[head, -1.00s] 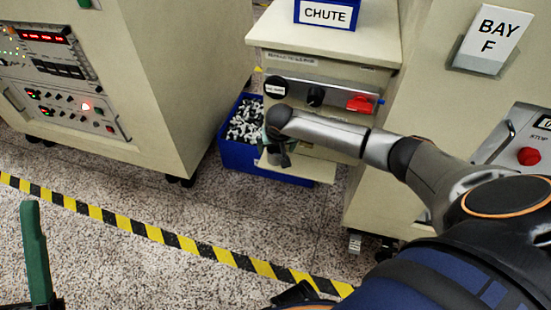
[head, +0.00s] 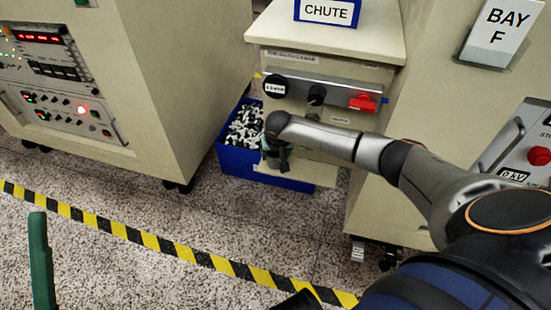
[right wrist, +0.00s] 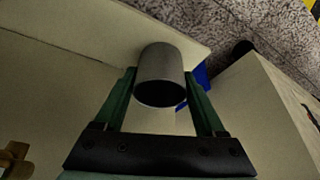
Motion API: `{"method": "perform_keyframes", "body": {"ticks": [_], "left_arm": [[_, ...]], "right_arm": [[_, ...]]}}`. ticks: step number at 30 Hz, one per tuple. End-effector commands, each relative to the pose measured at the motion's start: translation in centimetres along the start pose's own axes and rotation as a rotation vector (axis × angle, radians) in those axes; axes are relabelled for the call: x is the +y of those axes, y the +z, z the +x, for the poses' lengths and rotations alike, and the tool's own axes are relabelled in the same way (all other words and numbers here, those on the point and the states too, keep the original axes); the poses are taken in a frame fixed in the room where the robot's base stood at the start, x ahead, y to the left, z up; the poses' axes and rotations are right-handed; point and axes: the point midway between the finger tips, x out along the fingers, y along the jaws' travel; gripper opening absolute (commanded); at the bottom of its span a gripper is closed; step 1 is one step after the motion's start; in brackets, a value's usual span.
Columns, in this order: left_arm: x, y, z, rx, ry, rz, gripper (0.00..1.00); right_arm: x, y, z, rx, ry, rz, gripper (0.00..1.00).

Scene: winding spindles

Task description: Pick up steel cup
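The steel cup (right wrist: 161,75) is a plain grey cylinder in the right wrist view. Its dark open end faces the camera. It stands at the pale shelf board (right wrist: 190,38). My right gripper (right wrist: 160,72) has its two green fingers on either side of the cup, very close to its walls. I cannot tell whether they press on it. In the head view my right gripper (head: 276,158) is low in front of the chute cabinet, and my wrist hides the cup. Of my left gripper, one green finger (head: 40,262) shows at the lower left; no object is seen at it.
A blue bin (head: 232,165) of small black and white parts stands behind my right gripper. The chute cabinet (head: 375,40) has knobs and a red switch above it. Large cabinets stand left (head: 165,80) and right (head: 425,85). Striped tape (head: 165,241) crosses the open floor.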

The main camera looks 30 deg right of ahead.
Motion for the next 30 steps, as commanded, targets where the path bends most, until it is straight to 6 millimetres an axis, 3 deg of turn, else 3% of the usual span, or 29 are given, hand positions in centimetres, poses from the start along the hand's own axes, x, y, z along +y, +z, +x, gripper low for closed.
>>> {"method": "perform_keyframes", "body": {"ticks": [2,16,25,30], "left_arm": [[0.0,0.0,0.0,0.0,-0.003,-0.001,0.5],[-0.1,0.0,0.0,0.0,-0.007,-0.002,0.5],[-0.1,-0.1,0.1,0.0,-0.007,-0.002,0.5],[-0.4,-0.7,0.7,0.002,-0.007,-0.006,0.5]], "right_arm": [[0.0,0.0,0.0,0.0,0.0,0.0,0.62],[0.0,0.0,0.0,0.0,0.0,0.0,0.09],[0.0,-0.1,-0.2,0.0,0.0,0.0,0.08],[0.0,-0.7,-1.6,0.001,-0.001,0.001,0.08]]}}
